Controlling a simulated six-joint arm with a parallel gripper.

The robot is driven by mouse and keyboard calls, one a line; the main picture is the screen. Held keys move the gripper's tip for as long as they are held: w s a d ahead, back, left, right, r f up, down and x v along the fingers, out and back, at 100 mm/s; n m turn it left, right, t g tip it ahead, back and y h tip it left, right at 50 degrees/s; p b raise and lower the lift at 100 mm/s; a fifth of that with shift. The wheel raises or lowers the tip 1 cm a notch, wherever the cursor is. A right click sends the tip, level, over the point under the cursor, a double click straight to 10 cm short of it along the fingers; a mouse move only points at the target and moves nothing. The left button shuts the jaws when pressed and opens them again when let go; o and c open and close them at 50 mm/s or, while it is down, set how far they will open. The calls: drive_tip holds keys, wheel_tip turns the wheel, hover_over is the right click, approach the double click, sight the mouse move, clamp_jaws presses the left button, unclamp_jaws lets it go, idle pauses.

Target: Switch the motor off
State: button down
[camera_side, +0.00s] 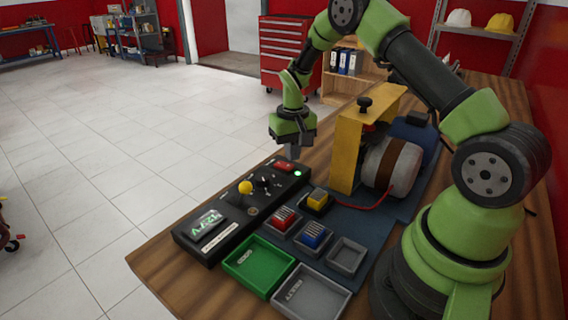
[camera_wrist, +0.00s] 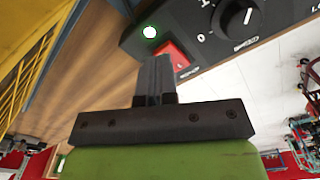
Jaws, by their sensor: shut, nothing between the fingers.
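My gripper (camera_side: 292,153) is shut and empty, pointing down over the far end of the black control panel (camera_side: 222,238). In the wrist view its fingertips (camera_wrist: 155,62) are at the red rocker switch (camera_wrist: 173,58) and hide part of it. I cannot tell whether they touch it. The red switch also shows in the side view (camera_side: 284,165). The green lamp (camera_side: 297,173) beside the switch is bright; in the wrist view it glows whitish green (camera_wrist: 150,32). The motor (camera_side: 392,164) is a pale cylinder with a brown band, beside a yellow guard (camera_side: 352,150).
The panel also carries a yellow knob (camera_side: 245,187), a black dial (camera_wrist: 236,19) and a lit display (camera_side: 207,222). A green tray (camera_side: 258,265), a grey tray (camera_side: 312,295) and small holders with coloured blocks (camera_side: 285,218) stand nearby. A red cable (camera_side: 362,207) runs from the motor.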

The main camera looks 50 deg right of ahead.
drive_tip(key=shift+f, duration=1.4)
idle(0.4)
drive_tip(key=shift+r, duration=0.1)
wheel_tip(320, 180, up, 7)
idle(0.7)
drive_tip(key=s+a+r+t, duration=0.2)
drive_tip(key=s+a+r, duration=0.15)
drive_tip(key=r, duration=0.45)
drive_tip(key=s+a+r+t, duration=0.1)
drive_tip(key=s+a+r, duration=0.2)
drive_tip(key=a+r, duration=0.35)
drive_tip(key=s+a+r+n+t+y, duration=0.1)
drive_tip(key=s+a+r+t, duration=0.1)
drive_tip(key=s, duration=0.5)
drive_tip(key=s+a+r+n+t+y, duration=0.1)
drive_tip(key=s+a+r+t, duration=0.1)
drive_tip(key=s, duration=0.5)
drive_tip(key=shift+s+a+r, duration=0.35)
drive_tip(key=shift+a+r, duration=0.3)
drive_tip(key=shift+a, duration=0.25)
